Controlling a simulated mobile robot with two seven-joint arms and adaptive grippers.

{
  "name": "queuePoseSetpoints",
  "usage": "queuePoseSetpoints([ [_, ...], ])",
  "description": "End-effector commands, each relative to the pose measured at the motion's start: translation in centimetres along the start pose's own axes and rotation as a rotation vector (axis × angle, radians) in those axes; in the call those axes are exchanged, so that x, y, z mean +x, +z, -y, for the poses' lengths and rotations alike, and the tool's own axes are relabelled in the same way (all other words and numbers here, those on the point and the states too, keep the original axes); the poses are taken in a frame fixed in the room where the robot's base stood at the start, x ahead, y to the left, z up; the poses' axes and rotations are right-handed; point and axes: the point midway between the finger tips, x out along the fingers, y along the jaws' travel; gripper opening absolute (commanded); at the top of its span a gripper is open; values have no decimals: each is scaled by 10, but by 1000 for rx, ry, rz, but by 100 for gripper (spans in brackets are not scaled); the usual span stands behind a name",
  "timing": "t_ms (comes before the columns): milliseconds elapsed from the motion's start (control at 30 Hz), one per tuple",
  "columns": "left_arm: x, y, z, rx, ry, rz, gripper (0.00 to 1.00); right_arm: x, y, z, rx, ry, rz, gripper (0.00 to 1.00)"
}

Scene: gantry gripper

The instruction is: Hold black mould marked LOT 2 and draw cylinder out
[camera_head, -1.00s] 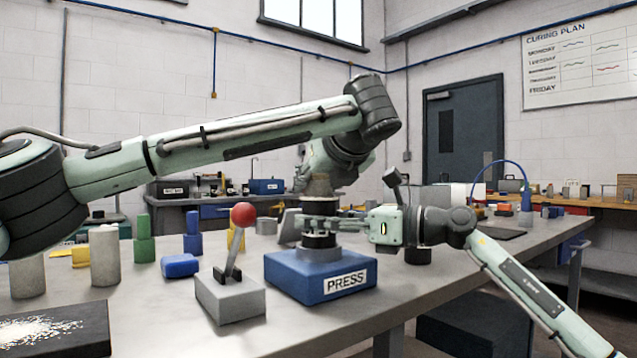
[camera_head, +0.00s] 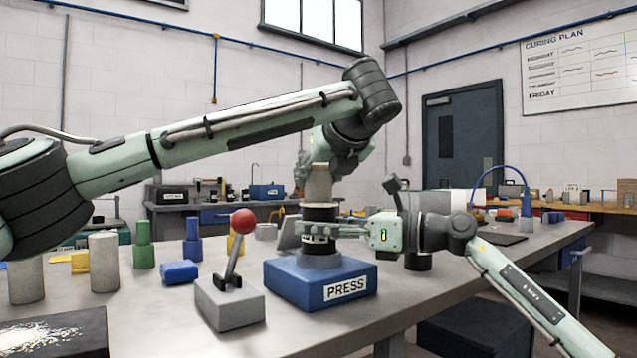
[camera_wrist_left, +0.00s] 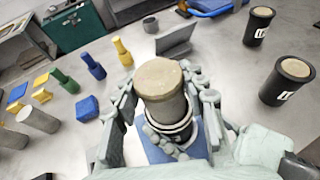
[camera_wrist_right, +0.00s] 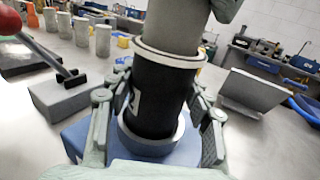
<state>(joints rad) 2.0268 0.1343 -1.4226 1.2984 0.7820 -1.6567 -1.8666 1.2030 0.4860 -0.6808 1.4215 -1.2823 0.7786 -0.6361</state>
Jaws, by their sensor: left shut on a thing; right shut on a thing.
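A black mould (camera_wrist_right: 160,95) with a pale rim stands upright on the blue press (camera_head: 320,282). Its white label shows only in part and I cannot read it. My right gripper (camera_head: 325,232) is shut on the mould from the side. A tan-grey cylinder (camera_head: 319,182) stands upright out of the mould's mouth; its lower end is hidden inside. In the left wrist view its round top (camera_wrist_left: 158,78) sits between the fingers of my left gripper (camera_wrist_left: 165,105), which is shut on the cylinder above the mould.
A grey lever box (camera_head: 230,300) with a red ball knob (camera_head: 243,219) stands left of the press. Grey, green, blue and yellow pieces stand further left. Two more filled black moulds (camera_wrist_left: 258,27) (camera_wrist_left: 288,82) stand on the table in the left wrist view.

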Motion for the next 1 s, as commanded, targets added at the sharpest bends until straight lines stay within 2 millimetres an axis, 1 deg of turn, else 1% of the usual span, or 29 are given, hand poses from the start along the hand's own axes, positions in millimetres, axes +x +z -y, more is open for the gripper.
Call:
queuePoseSetpoints([
  [33,-2,4,0,-3,-1,3,0,0,-1,0,0,0,-1,21],
  [100,-3,6,0,-3,-1,3,0,0,-1,0,0,0,-1,21],
  [567,-4,9,0,-1,-1,4,0,0,-1,0,1,0,-2,21],
  [1000,-12,28,0,-2,-1,4,0,0,-1,0,1,0,-2,21],
])
